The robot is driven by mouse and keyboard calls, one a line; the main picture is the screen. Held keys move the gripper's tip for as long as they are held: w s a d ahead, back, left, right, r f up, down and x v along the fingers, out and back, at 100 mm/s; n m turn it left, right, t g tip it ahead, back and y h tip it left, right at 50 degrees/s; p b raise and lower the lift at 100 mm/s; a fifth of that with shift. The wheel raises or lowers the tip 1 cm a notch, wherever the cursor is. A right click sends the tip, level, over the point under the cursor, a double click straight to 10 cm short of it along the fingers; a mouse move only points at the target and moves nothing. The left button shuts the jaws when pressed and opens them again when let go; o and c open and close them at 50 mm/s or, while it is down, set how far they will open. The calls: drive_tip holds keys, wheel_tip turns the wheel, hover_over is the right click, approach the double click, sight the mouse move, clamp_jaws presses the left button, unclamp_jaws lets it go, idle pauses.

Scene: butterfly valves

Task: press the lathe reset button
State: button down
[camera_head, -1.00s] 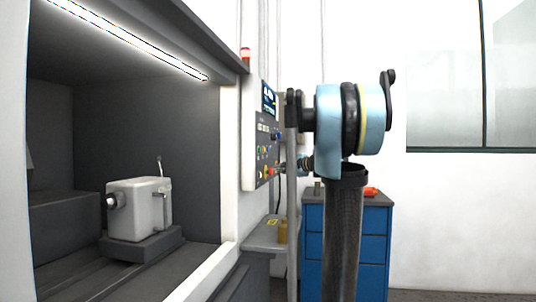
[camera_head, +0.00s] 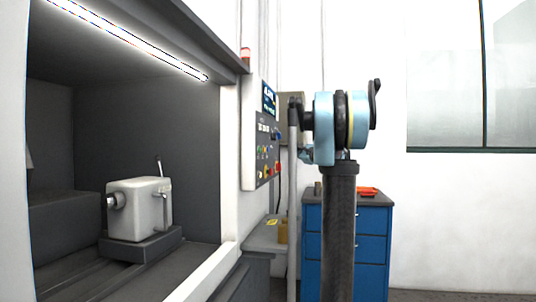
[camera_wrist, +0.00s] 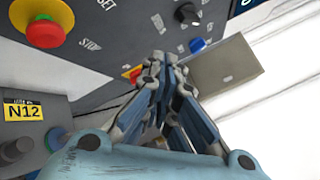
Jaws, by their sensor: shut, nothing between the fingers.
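A blue button (camera_wrist: 197,45) and a black knob (camera_wrist: 187,13) sit near the fingers. I cannot tell which control is the reset button. My gripper (camera_wrist: 161,58) is shut and empty, its tips in front of the panel; contact is unclear. A red and yellow part (camera_wrist: 134,73) is partly hidden behind it.
A large red button on a yellow base (camera_wrist: 43,27) is at the upper left of the wrist view. A grey box labelled N12 (camera_wrist: 22,111) lies below it. A blue drawer cabinet (camera_head: 366,240) stands behind my arm. Open floor lies at the right.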

drive_tip(key=w+a, duration=0.2)
drive_tip(key=a, duration=0.5)
drive_tip(key=shift+w+a, duration=0.2)
drive_tip(key=shift+a, duration=0.15)
drive_tip(key=shift+a, duration=0.15)
idle(1.2)
drive_tip(key=shift+a+r, duration=0.1)
drive_tip(key=shift+a, duration=0.15)
drive_tip(key=shift+w+a, duration=0.2)
drive_tip(key=shift+a, duration=0.2)
idle(0.9)
drive_tip(key=shift+d, duration=0.15)
drive_tip(key=shift+s+d, duration=0.3)
drive_tip(key=shift+d, duration=0.35)
drive_tip(key=d, duration=0.1)
drive_tip(key=s+d, duration=0.1)
drive_tip(key=d, duration=0.2)
drive_tip(key=shift+s+d, duration=0.25)
drive_tip(key=shift+d, duration=0.15)
idle(0.4)
